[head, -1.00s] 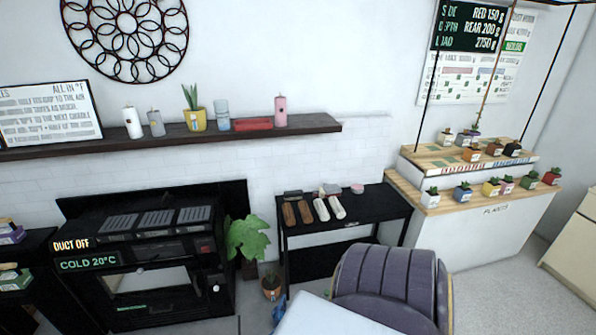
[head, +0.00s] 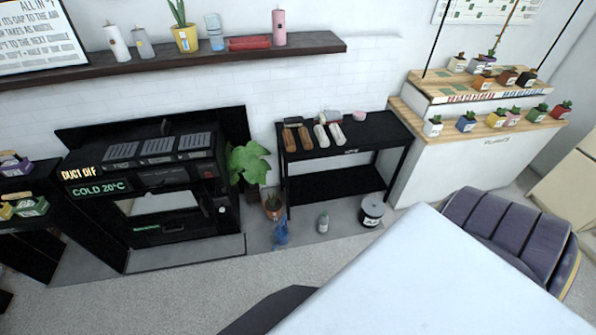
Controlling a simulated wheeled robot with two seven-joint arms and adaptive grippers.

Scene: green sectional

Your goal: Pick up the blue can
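No object is clearly a blue can. A pale blue-grey cylinder (head: 214,32) stands upright on the dark wall shelf (head: 180,58), between a yellow plant pot and a red box. A blue object (head: 280,233) is on the floor in front of the potted plants; its shape is too small to tell. Neither of my grippers is in the head view.
A large pale flat surface (head: 430,275) fills the lower right, beside a purple padded seat (head: 510,235). A black oven (head: 160,190) and black side table (head: 350,137) line the wall. A small bottle (head: 323,222) and bucket (head: 372,210) stand on the floor. Carpet (head: 130,290) is free at lower left.

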